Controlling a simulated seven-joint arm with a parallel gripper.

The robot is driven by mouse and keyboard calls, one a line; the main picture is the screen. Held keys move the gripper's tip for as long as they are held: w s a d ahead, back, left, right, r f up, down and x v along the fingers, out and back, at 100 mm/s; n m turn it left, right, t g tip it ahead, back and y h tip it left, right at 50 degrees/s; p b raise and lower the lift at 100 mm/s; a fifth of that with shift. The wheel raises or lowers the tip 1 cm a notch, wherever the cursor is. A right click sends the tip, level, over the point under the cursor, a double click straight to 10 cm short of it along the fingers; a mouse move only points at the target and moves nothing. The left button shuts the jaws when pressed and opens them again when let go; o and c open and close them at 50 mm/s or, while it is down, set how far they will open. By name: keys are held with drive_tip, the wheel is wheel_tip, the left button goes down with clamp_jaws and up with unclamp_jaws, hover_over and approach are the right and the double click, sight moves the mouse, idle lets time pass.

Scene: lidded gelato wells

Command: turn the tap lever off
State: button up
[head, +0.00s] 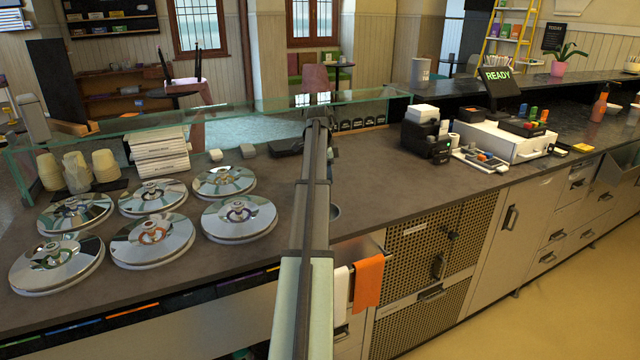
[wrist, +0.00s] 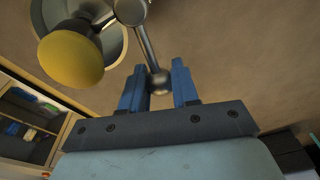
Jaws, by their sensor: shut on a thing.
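In the wrist view, the tap lever (wrist: 149,48) is a thin metal rod running from the grey tap body (wrist: 130,11) down to a round ball end (wrist: 159,82). My gripper (wrist: 157,76) has two blue fingers, one on each side of the lever's ball end, and is shut on it. A yellow round part (wrist: 70,58) hangs beside the tap body, over a round metal basin (wrist: 112,45). In the head view, my arm stretches over the counter and hides most of the tap and my fingers; a sliver of the basin (head: 335,212) shows right of the arm.
Several shiny lidded wells (head: 240,218) lie on the counter left of my arm, with cups (head: 78,172) and stacked white boxes (head: 160,152) behind. A low glass screen (head: 240,118) runs along the back.

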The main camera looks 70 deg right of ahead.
drive_tip(key=shift+w+d, duration=0.15)
drive_tip(key=shift+d, duration=0.1)
drive_tip(key=shift+w+d, duration=0.3)
drive_tip(key=shift+d, duration=0.05)
drive_tip(key=o, duration=0.6)
drive_tip(key=shift+r, duration=0.1)
wheel_tip(320, 180, up, 7)
drive_tip(key=shift+f, duration=0.1)
idle(0.7)
